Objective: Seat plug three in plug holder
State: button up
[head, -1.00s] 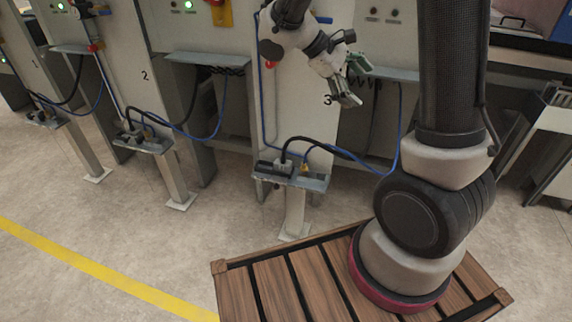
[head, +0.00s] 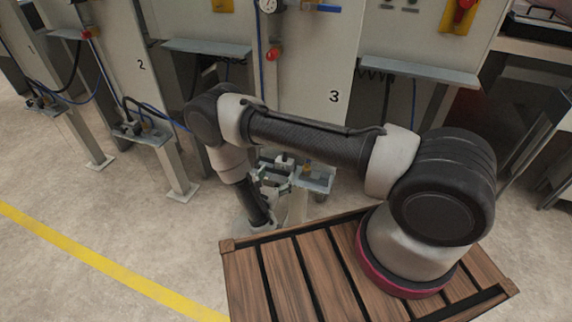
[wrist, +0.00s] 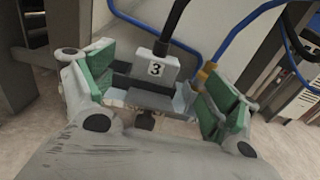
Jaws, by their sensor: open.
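Plug three (wrist: 154,68), a white block marked 3 with a black cable from its top, stands at a black and grey holder (wrist: 168,100) in the wrist view. I cannot tell how deep the plug sits in it. My gripper (wrist: 157,76) is open, its green-padded fingers on either side of the plug, with gaps visible between pads and plug. In the head view my gripper (head: 272,178) is low beside the grey stand (head: 322,182) in front of panel 3; my arm and gripper hide most of the plug there.
A blue hose with a brass fitting (wrist: 203,76) rises close by the right finger. The black cable (wrist: 172,24) runs up between the fingers. A grey shelf (head: 420,72) juts from the machine above the stand. Stand 2 (head: 145,134) is to the left, with open floor in front.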

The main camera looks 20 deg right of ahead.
aim_at(283, 164)
jog(key=x, duration=0.7)
jog(key=shift+w+f, duration=0.15)
jog(key=shift+w, duration=0.1)
jog(key=c, duration=1.3)
